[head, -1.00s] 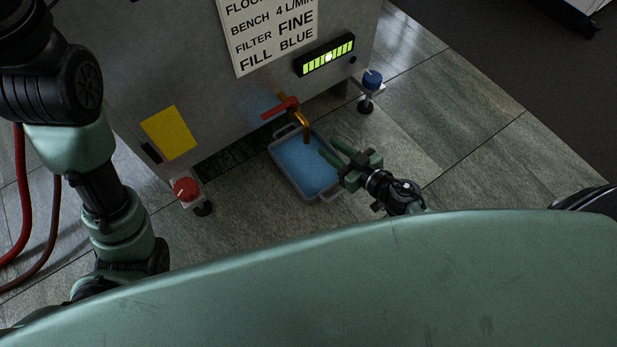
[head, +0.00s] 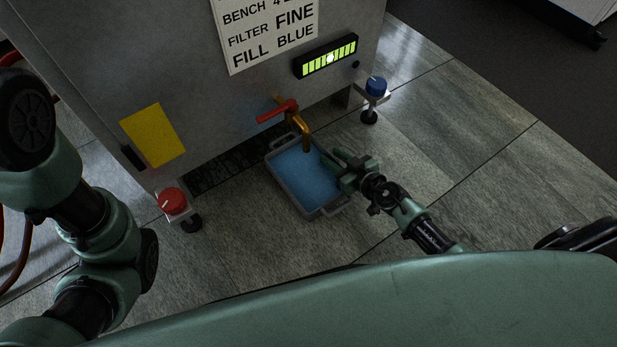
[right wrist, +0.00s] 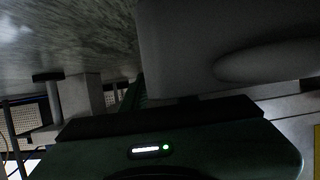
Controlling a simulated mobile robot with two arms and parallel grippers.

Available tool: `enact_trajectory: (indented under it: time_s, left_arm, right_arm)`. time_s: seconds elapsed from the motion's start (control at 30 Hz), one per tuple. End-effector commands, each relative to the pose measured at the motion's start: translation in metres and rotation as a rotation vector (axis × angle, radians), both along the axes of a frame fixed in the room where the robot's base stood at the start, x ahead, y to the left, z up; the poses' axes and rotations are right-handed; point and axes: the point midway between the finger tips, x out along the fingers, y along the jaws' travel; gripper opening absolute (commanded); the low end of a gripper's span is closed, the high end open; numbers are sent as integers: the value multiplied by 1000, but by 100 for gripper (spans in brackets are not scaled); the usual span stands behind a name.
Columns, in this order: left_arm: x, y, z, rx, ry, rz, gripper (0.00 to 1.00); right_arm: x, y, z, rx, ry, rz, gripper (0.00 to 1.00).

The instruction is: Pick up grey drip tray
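The grey drip tray (head: 312,213) stands on the floor under the tap, with blue liquid inside and a handle at each end. My right gripper (head: 333,160) is at the tray's right side, its fingertips over or beside the right rim. Its two fingers look spread apart; whether they touch the tray is unclear. In the right wrist view, a large grey surface, probably the tray (right wrist: 205,40), fills the upper right close to the gripper. My left arm shows at the left of the head view, but its gripper is out of view.
A brass tap (head: 301,128) with a red lever (head: 277,111) hangs over the tray from a grey metal cabinet (head: 215,110). A red knob (head: 172,202) and a blue knob (head: 376,86) sit low at its corners. The floor (head: 470,170) to the right is clear.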

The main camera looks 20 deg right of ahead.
Motion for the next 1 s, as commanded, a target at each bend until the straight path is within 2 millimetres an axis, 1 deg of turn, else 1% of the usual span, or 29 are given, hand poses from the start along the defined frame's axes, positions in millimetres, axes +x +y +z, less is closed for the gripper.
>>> enact_trajectory:
  time_s: [0.03, 0.1, 0.3, 0.37, 0.4, 0.43, 1.0]
  left_arm:
    - [0, 0, -4, 0, 0, 0, 0]
    - [0, 0, -4, 0, 0, 0, 0]
    - [0, 0, -3, 0, 1, 0, 0]
    - [0, 0, -3, 0, 1, 0, 0]
    - [0, 0, -3, 0, 1, 0, 0]
    - [0, 0, -3, 0, 1, 0, 0]
    - [1, 0, -3, 1, 3, 1, 0]
  right_arm:
    - [4, 1, -3, -1, 0, 0, 29]
    - [6, 2, -3, 0, 0, 0, 29]
    - [5, 2, -2, 0, 1, 1, 29]
    - [5, 2, -2, 0, 1, 1, 12]
    - [5, 2, -2, 0, 1, 1, 1]
    - [5, 2, -2, 0, 1, 1, 0]
    - [5, 2, -3, 0, 1, 1, 0]
